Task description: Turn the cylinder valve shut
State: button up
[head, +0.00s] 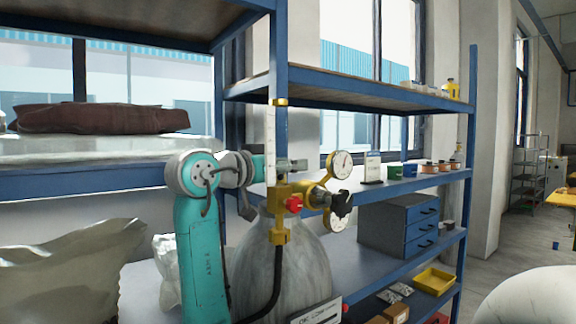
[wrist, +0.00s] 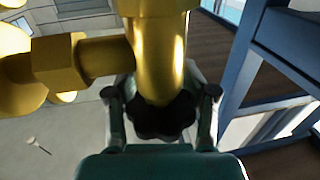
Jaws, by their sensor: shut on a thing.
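The grey gas cylinder (head: 285,265) stands upright by the shelving in the head view. Its brass valve and regulator assembly (head: 283,190) is on top, with two round gauges (head: 340,163), a red knob (head: 293,204) and a black lobed knob (head: 341,203). In the wrist view, my gripper (wrist: 162,118) has a finger on each side of a black lobed handwheel (wrist: 165,122) and is shut on it. A brass body (wrist: 158,50) covers part of the wheel. In the head view, my fingertips are mostly hidden behind the upright clear tube and brass fittings.
Blue shelving (head: 385,185) stands close behind and beside the cylinder. A blue-grey drawer unit (head: 398,222) and a yellow bin (head: 435,280) are to the right. A dark hose (head: 278,275) hangs in front of the cylinder. Pale sacks (head: 70,265) lie left. Open floor shows far right.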

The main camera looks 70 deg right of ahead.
jog(key=m+g+y, duration=0.1)
jog(key=g, duration=0.1)
jog(key=m+g+y, duration=0.3)
jog(key=m+g, duration=0.1)
jog(key=shift+s+a+g+y, duration=0.35)
jog(key=shift+g+y, duration=0.05)
jog(key=shift+m, duration=0.3)
jog(key=o, duration=0.9)
jog(key=shift+a, duration=0.1)
jog(key=v, duration=1.2)
